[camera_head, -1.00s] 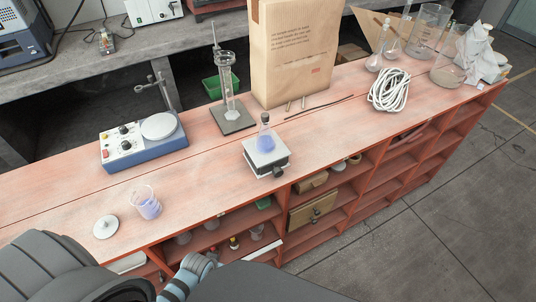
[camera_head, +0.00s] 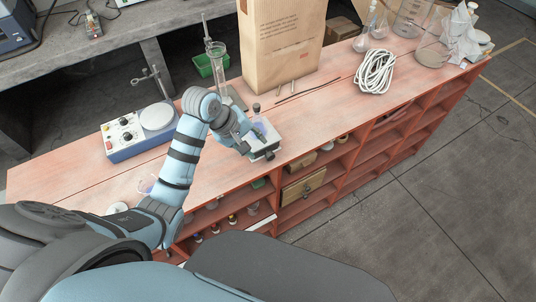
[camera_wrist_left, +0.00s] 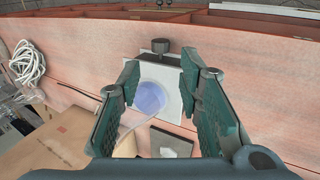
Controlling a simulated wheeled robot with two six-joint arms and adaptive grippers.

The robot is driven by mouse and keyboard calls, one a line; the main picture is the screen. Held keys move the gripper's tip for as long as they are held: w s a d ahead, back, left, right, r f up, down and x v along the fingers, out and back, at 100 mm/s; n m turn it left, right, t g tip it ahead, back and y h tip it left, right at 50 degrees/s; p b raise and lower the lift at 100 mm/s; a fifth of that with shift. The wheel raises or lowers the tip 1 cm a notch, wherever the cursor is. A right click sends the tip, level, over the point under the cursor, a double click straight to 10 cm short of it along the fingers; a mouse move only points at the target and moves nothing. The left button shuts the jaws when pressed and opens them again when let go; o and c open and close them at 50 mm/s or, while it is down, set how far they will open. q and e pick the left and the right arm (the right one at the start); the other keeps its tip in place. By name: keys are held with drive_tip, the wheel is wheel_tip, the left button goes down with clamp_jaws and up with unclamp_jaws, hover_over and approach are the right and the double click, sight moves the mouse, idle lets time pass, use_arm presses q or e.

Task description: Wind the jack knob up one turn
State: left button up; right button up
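The lab jack (camera_head: 265,150) is a small square platform near the bench's front edge. A stoppered flask (camera_head: 257,128) with blue-violet liquid stands on it. The dark jack knob (camera_head: 270,156) is on its front side; in the left wrist view the knob (camera_wrist_left: 160,46) is beyond the platform, past the fingertips. My left gripper (camera_head: 247,137) is above and beside the jack, partly hiding it and the flask. In the left wrist view my left gripper (camera_wrist_left: 160,72) is open, its fingers apart on either side of the flask (camera_wrist_left: 150,97), with the knob ungripped. My right gripper is not in view.
A stirrer hotplate (camera_head: 140,130) stands left of my left arm. A cylinder on a stand (camera_head: 217,68) and a paper bag (camera_head: 283,45) are behind the jack. A coiled white rope (camera_head: 375,72) and glassware lie to the right. Open shelves are below the front edge.

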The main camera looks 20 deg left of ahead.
sight(270, 156)
use_arm(q)
drive_tip(key=x, duration=1.1)
drive_tip(key=shift+f, duration=0.1)
drive_tip(key=shift+d, duration=0.1)
clamp_jaws()
